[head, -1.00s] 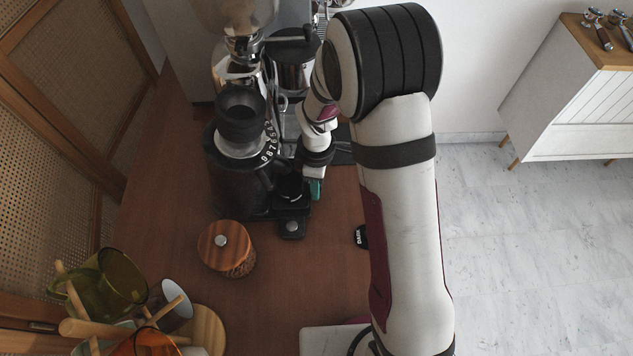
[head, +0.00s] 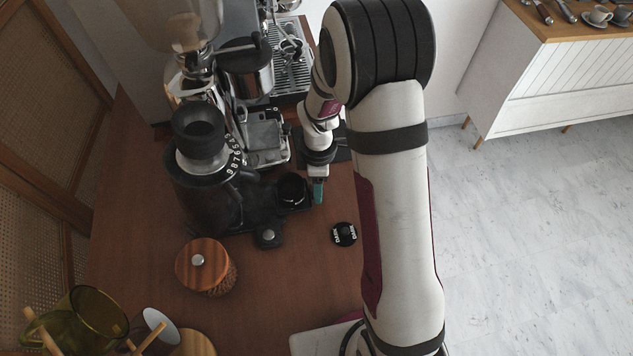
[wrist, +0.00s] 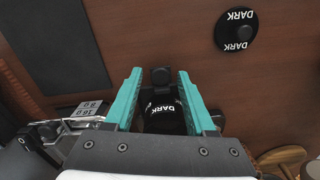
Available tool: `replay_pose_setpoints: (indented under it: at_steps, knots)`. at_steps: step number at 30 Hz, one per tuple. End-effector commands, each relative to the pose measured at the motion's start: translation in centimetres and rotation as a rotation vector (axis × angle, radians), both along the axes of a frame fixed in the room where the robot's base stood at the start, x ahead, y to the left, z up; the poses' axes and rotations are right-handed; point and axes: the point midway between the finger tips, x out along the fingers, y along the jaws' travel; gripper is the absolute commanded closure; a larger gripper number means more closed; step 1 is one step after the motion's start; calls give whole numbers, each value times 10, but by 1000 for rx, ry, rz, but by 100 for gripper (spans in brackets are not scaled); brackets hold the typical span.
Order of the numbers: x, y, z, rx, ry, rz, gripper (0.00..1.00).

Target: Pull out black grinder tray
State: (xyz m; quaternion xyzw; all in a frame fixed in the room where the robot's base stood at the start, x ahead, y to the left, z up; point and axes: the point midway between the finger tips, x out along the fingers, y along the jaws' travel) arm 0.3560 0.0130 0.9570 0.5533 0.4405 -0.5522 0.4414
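The black grinder (head: 205,190) stands on the wooden counter. At its right side is a low black tray holding a round black cup (head: 291,190). In the wrist view this cup (wrist: 165,118) has white "DARK" lettering and shows between my fingers. A small black square tab (wrist: 161,76), seemingly the tray's handle, lies between the fingertips. My gripper (head: 318,190) points down at the tray's right end; its teal fingers (wrist: 160,80) are open, one each side of the tab with visible gaps. I cannot tell their height or contact.
A black "DARK" disc (head: 344,234) lies on clear counter to the right. A wooden-lidded jar (head: 205,265) stands in front of the grinder. A black knobbed piece (head: 267,236) sticks out from its base. Behind are a scale and the espresso machine (head: 290,75).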

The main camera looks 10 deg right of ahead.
Motion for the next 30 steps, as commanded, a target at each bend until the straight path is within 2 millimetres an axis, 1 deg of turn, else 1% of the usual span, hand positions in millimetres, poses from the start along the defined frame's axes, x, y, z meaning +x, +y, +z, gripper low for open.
replay_pose_setpoints:
  at_steps: [9, 11, 13, 14, 17, 21, 24, 27, 30]
  knots:
    - [0, 0, 1, 0, 1, -1, 40]
    - [0, 0, 5, 0, 0, -1, 40]
    - [1, 0, 15, 0, -2, 0, 40]
    - [1, 0, 21, -1, -3, -1, 40]
    - [1, 0, 48, 0, -5, -1, 40]
    - [1, 0, 93, 0, -6, -1, 40]
    - [1, 0, 121, 0, -5, -1, 40]
    - [0, 0, 142, -1, -3, -1, 40]
    - [0, 0, 154, 0, -1, 0, 40]
